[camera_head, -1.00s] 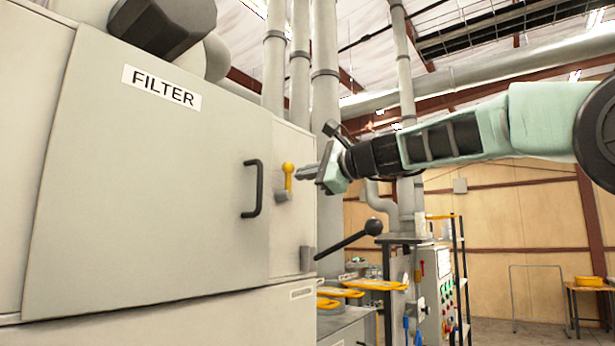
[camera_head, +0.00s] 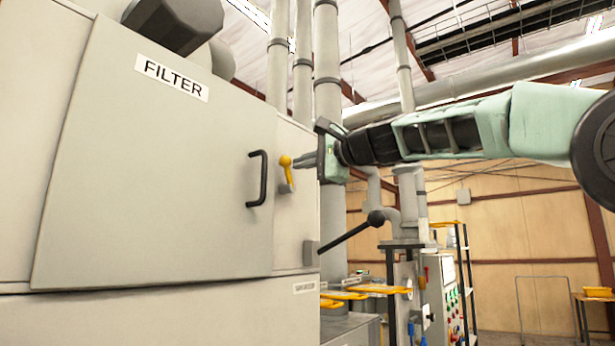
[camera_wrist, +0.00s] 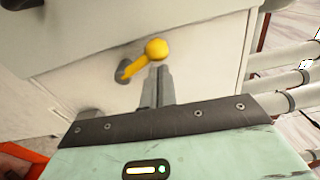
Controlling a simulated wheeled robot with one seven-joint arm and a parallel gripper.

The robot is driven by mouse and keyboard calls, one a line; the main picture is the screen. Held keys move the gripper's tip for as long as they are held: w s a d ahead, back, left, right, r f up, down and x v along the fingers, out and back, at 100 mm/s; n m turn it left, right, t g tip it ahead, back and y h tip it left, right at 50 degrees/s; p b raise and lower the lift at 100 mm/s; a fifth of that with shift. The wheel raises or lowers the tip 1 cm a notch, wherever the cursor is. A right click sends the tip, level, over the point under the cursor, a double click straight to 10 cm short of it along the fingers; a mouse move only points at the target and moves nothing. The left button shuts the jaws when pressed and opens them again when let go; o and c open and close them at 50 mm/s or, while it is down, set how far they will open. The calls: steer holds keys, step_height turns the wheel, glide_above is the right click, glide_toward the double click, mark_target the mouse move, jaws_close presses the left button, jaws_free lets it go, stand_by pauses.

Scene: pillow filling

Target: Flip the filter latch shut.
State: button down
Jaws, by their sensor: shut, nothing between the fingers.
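The yellow filter latch (camera_head: 287,168) sits on the grey cabinet, right of the black door handle (camera_head: 258,178). Its round knob is at the top and its arm slants down to a grey mount. My gripper (camera_head: 299,161) is shut and empty, reaching in from the right with its fingertips at the knob. In the wrist view the shut fingertips (camera_wrist: 158,68) lie just below the yellow latch knob (camera_wrist: 156,49); I cannot tell whether they touch.
A black ball-ended lever (camera_head: 352,232) sticks out from the cabinet below my gripper. Yellow-handled parts (camera_head: 345,294) lie lower down. A control panel (camera_head: 443,290) and grey pipes stand behind. Open air surrounds my arm on the right.

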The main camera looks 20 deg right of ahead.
steer(key=a+n+b, duration=0.1)
steer(key=n+b, duration=0.2)
steer(key=s+a+f+n+b, duration=0.1)
steer(key=n+b, duration=0.2)
steer(key=s+a+f+n+b, duration=0.1)
steer(key=n+b, duration=0.2)
steer(key=n, duration=0.1)
steer(key=shift+s+a+f+y, duration=0.15)
steer(key=shift+s+f+y, duration=0.05)
steer(key=shift+y, duration=0.1)
steer(key=shift+s+a+f+n+b, duration=0.1)
steer(key=shift+f+n+b, duration=0.05)
steer(key=shift+n+b, duration=0.35)
steer(key=shift+a+f+n+b, duration=0.15)
steer(key=shift+n+b, duration=0.2)
steer(key=shift+n, duration=0.25)
steer(key=shift+f, duration=0.1)
steer(key=shift+s+b, duration=0.1)
steer(key=shift+b, duration=0.2)
